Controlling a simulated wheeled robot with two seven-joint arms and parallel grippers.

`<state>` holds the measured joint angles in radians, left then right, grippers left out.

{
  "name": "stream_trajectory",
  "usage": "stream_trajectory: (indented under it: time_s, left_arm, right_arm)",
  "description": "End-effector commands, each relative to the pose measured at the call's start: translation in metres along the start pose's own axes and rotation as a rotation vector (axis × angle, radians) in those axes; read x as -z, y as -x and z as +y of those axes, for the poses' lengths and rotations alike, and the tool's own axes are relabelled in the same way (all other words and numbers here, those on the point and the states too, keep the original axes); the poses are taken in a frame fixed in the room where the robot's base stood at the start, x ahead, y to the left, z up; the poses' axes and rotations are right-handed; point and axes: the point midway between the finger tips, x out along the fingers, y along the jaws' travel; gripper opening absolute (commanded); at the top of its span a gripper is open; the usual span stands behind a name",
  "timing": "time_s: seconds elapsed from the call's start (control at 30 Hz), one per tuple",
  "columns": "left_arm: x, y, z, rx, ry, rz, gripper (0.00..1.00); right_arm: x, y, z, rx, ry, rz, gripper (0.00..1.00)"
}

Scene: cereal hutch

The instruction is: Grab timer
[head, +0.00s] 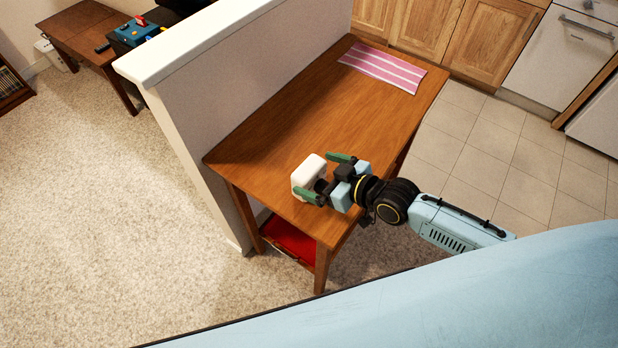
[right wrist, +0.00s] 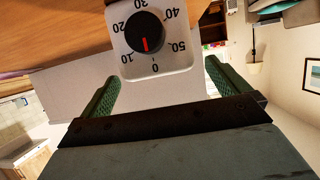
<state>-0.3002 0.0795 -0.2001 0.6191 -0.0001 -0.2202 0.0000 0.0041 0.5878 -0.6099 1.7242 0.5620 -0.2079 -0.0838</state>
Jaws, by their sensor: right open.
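The timer (head: 307,175) is a white box with rounded corners, standing on the wooden table (head: 300,120) near its front end. In the right wrist view the timer (right wrist: 158,60) shows its numbered face and black dial with a red mark. My right gripper (head: 325,174) is open at the timer, with its green fingers apart. In the right wrist view the fingers (right wrist: 160,85) lie toward either side of the timer's lower part; I cannot tell whether they touch it. My left gripper is not in view.
A pink striped mat (head: 383,67) lies at the table's far end. A low wall (head: 255,75) runs along the table's left side. A red thing (head: 290,243) is on the shelf below. The tabletop between timer and mat is clear.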

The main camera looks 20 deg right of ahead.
Motion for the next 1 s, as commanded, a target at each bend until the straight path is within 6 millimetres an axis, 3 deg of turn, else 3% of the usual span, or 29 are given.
stream_trajectory:
  time_s: [0.17,0.43,0.73,1.0]
  left_arm:
    - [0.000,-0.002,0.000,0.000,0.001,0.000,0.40]
    - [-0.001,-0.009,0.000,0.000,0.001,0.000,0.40]
    - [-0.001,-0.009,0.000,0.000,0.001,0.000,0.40]
    - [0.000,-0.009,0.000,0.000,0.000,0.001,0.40]
  right_arm:
    - [0.000,-0.013,0.001,0.000,0.000,0.001,1.00]
    - [-0.002,-0.051,0.003,0.001,0.000,0.000,1.00]
    - [-0.001,-0.057,0.003,0.001,0.000,-0.001,1.00]
    - [-0.001,-0.057,0.003,0.001,0.000,-0.001,0.67]
